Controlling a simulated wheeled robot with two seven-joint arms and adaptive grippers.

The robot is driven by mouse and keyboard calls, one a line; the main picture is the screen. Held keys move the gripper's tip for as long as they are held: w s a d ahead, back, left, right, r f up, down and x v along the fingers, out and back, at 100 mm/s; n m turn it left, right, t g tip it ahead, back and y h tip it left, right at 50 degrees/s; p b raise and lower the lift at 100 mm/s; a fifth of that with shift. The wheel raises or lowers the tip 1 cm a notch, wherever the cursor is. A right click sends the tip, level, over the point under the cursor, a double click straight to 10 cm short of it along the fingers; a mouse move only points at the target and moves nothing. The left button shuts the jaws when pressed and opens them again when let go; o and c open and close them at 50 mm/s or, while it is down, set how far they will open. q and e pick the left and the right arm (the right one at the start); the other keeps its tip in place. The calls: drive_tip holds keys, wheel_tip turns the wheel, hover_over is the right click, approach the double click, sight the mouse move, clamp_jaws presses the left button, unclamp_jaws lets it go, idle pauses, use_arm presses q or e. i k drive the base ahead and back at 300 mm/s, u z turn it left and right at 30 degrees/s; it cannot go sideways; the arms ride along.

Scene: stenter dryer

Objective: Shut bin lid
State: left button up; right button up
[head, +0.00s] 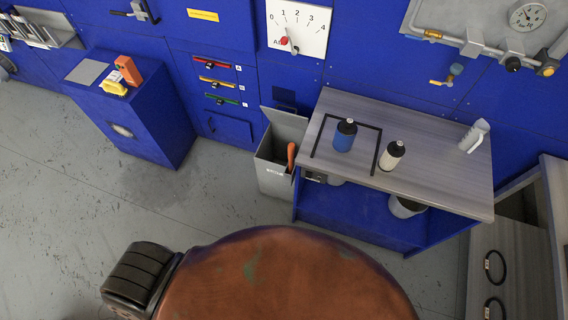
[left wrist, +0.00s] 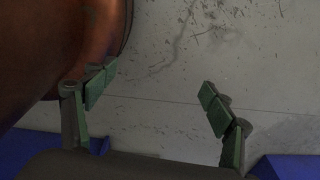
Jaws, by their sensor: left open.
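A grey bin (head: 272,177) stands on the floor beside the workbench, in the middle of the head view. Its lid (head: 284,126) is open, raised at the back towards the blue panels. An orange object (head: 291,156) shows at the bin's right side, by the opening. My left gripper (left wrist: 157,81) shows only in the left wrist view. Its green-padded fingers are wide apart with nothing between them, over grey floor. The bin is not in the left wrist view. My right gripper is in neither view.
A workbench (head: 440,177) with a blue bottle (head: 345,137), a cream bottle (head: 391,157) and a white spray bottle (head: 474,136) stands right of the bin. A blue cabinet (head: 150,125) stands to the left. The floor (head: 215,185) left of the bin is clear.

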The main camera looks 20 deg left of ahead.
sight(295, 121)
drive_tip(key=u, duration=0.35)
drive_tip(key=i, duration=1.1)
